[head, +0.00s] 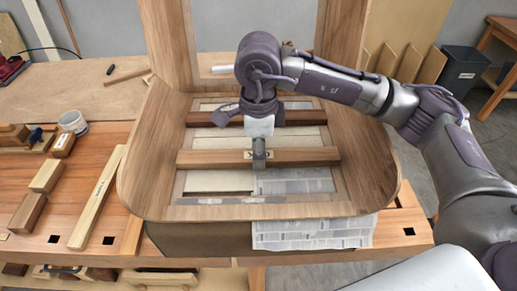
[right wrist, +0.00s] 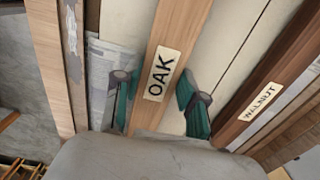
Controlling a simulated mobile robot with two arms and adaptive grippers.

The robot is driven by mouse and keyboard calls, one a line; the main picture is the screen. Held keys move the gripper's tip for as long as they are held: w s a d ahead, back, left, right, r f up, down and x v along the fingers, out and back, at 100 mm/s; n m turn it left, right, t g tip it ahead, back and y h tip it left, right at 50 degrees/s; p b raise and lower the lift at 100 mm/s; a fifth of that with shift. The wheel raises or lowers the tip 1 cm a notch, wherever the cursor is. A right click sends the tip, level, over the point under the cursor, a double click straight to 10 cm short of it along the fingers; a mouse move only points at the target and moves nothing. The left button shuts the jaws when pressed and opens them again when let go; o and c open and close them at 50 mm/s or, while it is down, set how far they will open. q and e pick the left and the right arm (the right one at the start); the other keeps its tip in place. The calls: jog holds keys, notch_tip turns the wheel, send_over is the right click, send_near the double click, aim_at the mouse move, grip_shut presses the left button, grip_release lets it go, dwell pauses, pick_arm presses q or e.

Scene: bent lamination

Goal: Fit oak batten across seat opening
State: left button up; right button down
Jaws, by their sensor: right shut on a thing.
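The oak batten (head: 215,157) is a straight brown bar lying left to right across the seat opening (head: 220,181), its ends reaching the opening's sides. I cannot tell whether the ends are fully down. In the right wrist view its OAK label (right wrist: 161,75) shows between the green finger pads. My right gripper (head: 259,160) is above the batten's middle, shut on it, with a finger on either side, as the right wrist view (right wrist: 157,98) shows. A darker batten (head: 215,120), labelled WALNUT (right wrist: 261,102), crosses the opening farther back. My left gripper is out of view.
The curved wooden seat shell (head: 150,150) surrounds the opening, with newspaper (head: 312,233) hanging at its front. A dark bin (head: 461,68) stands at right.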

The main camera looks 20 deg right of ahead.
jog(key=c, duration=0.6)
grip_release()
notch_tip(320, 180, up, 16)
jog(key=p, duration=0.7)
jog(key=shift+f, duration=0.1)
dwell(0.5)
